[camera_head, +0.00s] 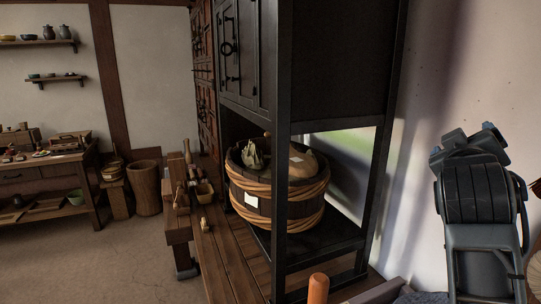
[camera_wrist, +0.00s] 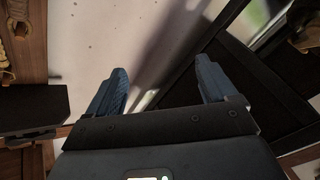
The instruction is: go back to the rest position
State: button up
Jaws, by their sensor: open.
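My gripper (camera_wrist: 160,92) shows in the wrist view with its two blue-grey fingers spread apart. Nothing is between the fingers; a pale surface and a dark frame edge lie beyond them. In the head view my arm stands at the right edge, folded in front of the pale wall. The gripper's fingertips cannot be made out clearly there.
A tall black cabinet (camera_head: 338,60) stands close, left of my arm. Its open lower shelf holds a wooden tub (camera_head: 248,200) bound with rope, with sacks in it. A wooden bench (camera_head: 222,262) runs beside it. Open floor (camera_head: 90,265) lies at the left, before a worktable (camera_head: 45,172).

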jog(key=s+a+f+n+t+y, duration=0.15)
jog(key=s+a+f+y, duration=0.3)
jog(key=s+f, duration=0.65)
jog(key=s+a+f+n+y, duration=0.2)
jog(key=s+a+f+y, duration=0.35)
jog(key=f, duration=0.95)
jog(key=s+a+m, duration=0.2)
jog(key=s+a, duration=0.1)
jog(key=s, duration=1.2)
jog(key=s+a+m+g+y, duration=0.1)
jog(key=s+a, duration=0.2)
jog(key=s, duration=1.1)
jog(key=shift+s+a+f+m, duration=0.15)
jog(key=shift+s+f+m, duration=0.15)
jog(key=shift+s+m, duration=0.05)
